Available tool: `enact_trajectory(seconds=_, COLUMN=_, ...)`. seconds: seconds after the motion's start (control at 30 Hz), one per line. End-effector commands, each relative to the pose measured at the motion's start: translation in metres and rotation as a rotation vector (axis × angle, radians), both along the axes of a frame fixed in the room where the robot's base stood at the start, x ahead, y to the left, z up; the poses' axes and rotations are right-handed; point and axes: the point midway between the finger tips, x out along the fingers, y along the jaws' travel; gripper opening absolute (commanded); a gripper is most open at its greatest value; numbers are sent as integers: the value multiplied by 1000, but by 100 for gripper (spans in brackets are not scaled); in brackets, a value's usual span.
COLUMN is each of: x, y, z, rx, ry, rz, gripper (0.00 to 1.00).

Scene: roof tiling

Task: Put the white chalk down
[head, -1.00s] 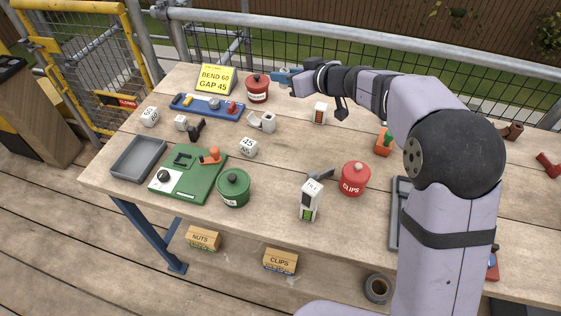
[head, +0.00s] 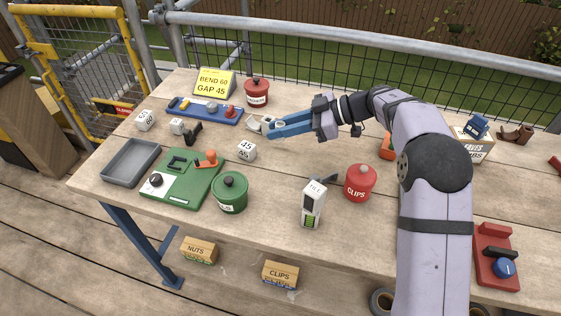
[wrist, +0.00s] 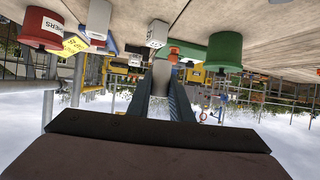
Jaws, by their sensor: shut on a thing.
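My gripper (head: 271,132), with blue fingers, reaches left over the middle of the table. It stands in front of the small white open holder and hides part of it. In the wrist view the two fingers (wrist: 165,72) come close together with a pale piece between them, which I take for the white chalk (wrist: 161,78). In the head view the chalk is too small or hidden to make out. I cannot tell how high the fingertips are above the wood.
A white 45 cube (head: 246,150) stands just below the fingertips. A green jar (head: 231,194), a green board (head: 183,178), a grey tray (head: 130,162), a blue tool rack (head: 203,111) and a red jar (head: 256,92) surround it. Bare table (head: 290,165) lies to the right.

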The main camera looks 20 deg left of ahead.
Motion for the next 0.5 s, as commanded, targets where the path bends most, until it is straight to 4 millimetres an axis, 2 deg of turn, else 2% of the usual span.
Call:
enact_trajectory(seconds=0.3, x=-1, y=0, z=-47, rx=-1, ry=5, rz=-1, gripper=0)
enact_trajectory(seconds=0.5, x=0, y=1, z=-58, rx=0, ry=1, rz=-2, gripper=0)
